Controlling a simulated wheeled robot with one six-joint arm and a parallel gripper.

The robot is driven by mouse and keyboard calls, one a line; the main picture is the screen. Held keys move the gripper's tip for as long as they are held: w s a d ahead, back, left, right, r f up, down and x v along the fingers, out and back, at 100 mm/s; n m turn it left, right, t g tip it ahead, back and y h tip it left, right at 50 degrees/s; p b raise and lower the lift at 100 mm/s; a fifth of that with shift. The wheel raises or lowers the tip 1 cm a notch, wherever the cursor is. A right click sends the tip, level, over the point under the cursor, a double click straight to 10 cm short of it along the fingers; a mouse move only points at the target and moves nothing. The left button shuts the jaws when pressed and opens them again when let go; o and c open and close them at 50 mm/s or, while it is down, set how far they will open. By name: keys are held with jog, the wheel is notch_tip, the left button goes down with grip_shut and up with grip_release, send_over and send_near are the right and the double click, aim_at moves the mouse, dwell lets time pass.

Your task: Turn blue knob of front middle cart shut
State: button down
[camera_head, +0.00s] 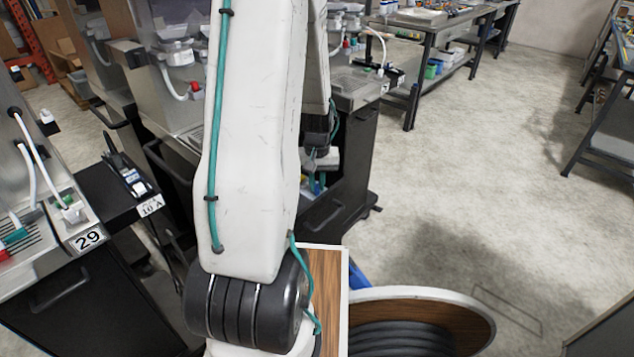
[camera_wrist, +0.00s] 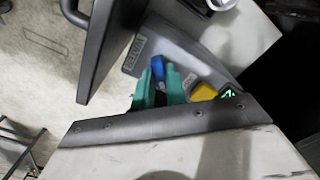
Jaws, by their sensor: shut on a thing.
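The blue knob (camera_wrist: 157,66) shows in the wrist view between the two teal fingers of my gripper (camera_wrist: 159,88). My gripper is shut on it, and the fingers hide most of its sides. How far the knob is turned I cannot tell. A grey labelled plate (camera_wrist: 137,52) lies beside it. In the head view my arm covers much of the middle cart (camera_head: 345,185). The end of my arm is at that cart's front, where the knob itself is too small to make out.
In the head view cart 29 (camera_head: 85,240) is at left. Open floor (camera_head: 470,190) lies right.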

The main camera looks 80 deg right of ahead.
aim_at(317, 185)
jog(key=m, duration=0.4)
jog(key=shift+m, duration=2.3)
jog(key=c, duration=1.4)
grip_release()
jog(key=shift+c, duration=0.2)
notch_tip(317, 185, up, 8)
jog(key=shift+f, duration=0.1)
